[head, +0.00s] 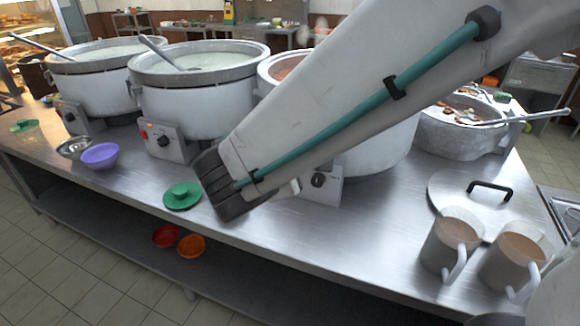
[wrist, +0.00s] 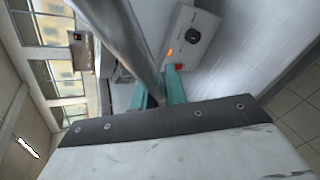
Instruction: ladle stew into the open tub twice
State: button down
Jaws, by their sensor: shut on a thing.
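My gripper (wrist: 162,90) shows in the wrist view, its teal fingers shut on a grey metal handle (wrist: 128,35), which looks like a ladle's. The ladle's bowl is out of view. In the head view my arm hides the gripper. A large white pot (head: 277,72) with orange-brown contents stands partly behind my arm. A grey pot (head: 455,140) at right holds chunky stew. A clear tub (head: 28,134) with a green lid stands at far left. A green lid (head: 182,196) lies on the counter left of my arm. I cannot make out an open tub.
Two white pots of pale congee (head: 82,78) (head: 200,95) stand at left, with ladles in them. A purple bowl (head: 100,156) and a steel bowl (head: 73,148) stand before them. A round lid (head: 450,200) and two filled jugs (head: 448,243) (head: 511,258) stand at right. The front middle counter is clear.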

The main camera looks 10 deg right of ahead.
jog(key=shift+r, duration=3.4)
